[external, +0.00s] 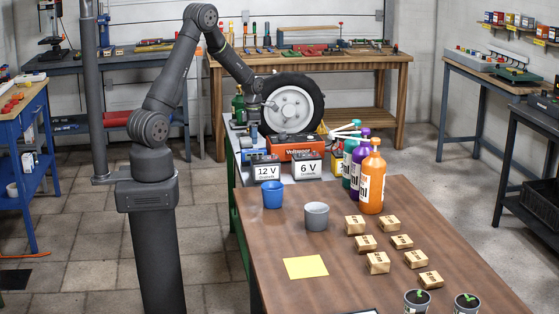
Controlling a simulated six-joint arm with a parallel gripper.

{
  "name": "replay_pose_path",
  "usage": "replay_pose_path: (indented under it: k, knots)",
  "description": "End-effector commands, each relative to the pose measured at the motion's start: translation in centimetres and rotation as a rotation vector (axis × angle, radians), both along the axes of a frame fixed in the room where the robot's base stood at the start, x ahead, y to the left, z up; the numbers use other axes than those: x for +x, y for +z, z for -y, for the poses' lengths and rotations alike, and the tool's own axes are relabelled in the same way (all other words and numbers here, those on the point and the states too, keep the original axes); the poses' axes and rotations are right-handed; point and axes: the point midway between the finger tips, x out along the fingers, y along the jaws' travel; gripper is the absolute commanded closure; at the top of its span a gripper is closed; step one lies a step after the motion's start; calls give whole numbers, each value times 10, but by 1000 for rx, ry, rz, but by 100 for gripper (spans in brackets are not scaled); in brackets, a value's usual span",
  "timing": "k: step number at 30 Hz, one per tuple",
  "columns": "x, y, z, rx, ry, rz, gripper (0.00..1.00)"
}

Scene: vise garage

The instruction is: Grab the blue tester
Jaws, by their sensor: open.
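A small blue item (246,156) shows at the left edge of the metal bench, behind the 12 V battery; it is too small to be sure that it is the blue tester. My gripper (269,105) is above the bench, in front of the wheel and above that item, apart from it. It is small and dark in this view, with its jaws open and nothing seen between them.
The wheel (292,104), the red Voltmaxx box (301,143), the 12 V battery (264,171) and the 6 V battery (308,167) crowd the bench. A green bottle (238,106) stands close left of my gripper. The wooden table (350,284) holds cups, bottles and several small boxes.

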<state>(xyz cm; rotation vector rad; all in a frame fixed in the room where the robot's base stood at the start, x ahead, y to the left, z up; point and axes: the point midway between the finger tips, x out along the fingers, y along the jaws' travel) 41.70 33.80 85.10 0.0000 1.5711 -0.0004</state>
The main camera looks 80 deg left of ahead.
Motion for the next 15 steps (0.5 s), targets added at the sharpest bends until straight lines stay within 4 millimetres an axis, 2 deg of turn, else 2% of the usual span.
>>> replay_pose_path:
  k: [3,11,15]
  knots:
    - [-1,-22,1,-3,0,-3,40]
    - [0,-41,1,-1,0,-1,40]
    - [0,-60,3,-2,-1,-3,40]
